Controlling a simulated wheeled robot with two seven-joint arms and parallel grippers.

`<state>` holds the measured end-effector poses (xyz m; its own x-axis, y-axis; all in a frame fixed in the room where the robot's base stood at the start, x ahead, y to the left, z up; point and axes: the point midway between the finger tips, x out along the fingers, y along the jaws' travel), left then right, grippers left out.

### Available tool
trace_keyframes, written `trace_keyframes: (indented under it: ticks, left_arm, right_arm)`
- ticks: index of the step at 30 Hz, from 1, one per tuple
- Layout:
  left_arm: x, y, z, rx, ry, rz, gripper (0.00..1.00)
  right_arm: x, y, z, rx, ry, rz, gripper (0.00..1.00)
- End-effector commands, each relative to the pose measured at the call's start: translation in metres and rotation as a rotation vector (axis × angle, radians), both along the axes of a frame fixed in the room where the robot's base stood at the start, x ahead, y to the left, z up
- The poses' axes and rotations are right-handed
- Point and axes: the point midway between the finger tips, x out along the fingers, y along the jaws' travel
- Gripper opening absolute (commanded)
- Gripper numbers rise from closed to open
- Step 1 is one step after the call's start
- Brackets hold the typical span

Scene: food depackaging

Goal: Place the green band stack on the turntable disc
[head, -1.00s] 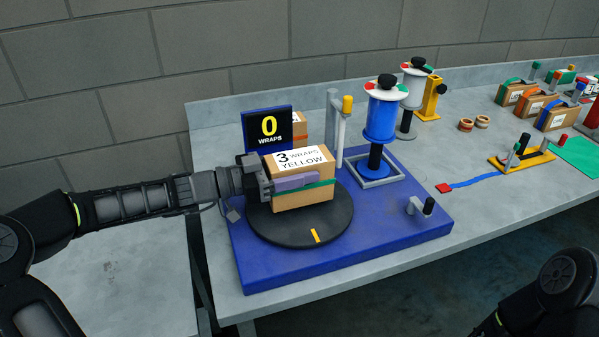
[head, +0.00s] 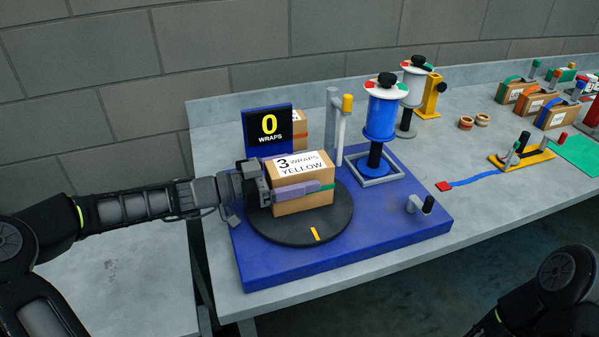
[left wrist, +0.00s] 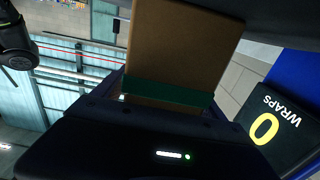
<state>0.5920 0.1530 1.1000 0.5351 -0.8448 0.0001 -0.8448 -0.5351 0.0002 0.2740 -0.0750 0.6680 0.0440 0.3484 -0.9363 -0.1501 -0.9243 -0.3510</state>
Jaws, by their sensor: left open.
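The green band stack is a brown box (head: 305,205) with a green band and a label reading "3 WRAPS YELLOW". In the head view it rests on, or just at, the black turntable disc (head: 282,236). My left gripper (head: 297,191) is beside the box at its left, its fingers along the box's sides. It is open. In the left wrist view the box (left wrist: 175,50) and its green band (left wrist: 168,92) are close in front of the gripper. The far finger is hidden by the box. Of my right side only a dark arm part shows, at the lower right.
The disc sits on a blue base (head: 270,275) with a "0 WRAPS" display (head: 269,128) behind it. Another box (head: 299,135) is partly hidden behind the display. A blue film roll (head: 381,118) and a crank (head: 421,204) stand to the right. Several banded boxes stand further right.

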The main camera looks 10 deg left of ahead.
Motion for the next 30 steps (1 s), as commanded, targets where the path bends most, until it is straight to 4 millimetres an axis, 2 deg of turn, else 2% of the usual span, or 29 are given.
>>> trace_keyframes:
  ticks: [5, 18, 24, 30]
  left_arm:
    - [-0.009, 0.016, -0.002, 0.003, 0.001, 0.004, 0.82]
    - [-0.054, 0.086, -0.002, 0.003, 0.001, 0.003, 0.82]
    - [-0.063, 0.099, -0.001, 0.001, 0.001, 0.000, 0.82]
    - [-0.064, 0.100, 0.000, 0.001, 0.001, -0.001, 0.82]
  right_arm:
    - [0.001, 0.000, -0.005, 0.001, -0.001, 0.001, 0.93]
    - [0.002, 0.001, -0.018, 0.005, -0.007, 0.002, 0.93]
    - [0.003, 0.001, -0.019, 0.006, -0.008, 0.002, 0.93]
    - [0.003, 0.001, -0.018, 0.006, -0.008, 0.002, 0.93]
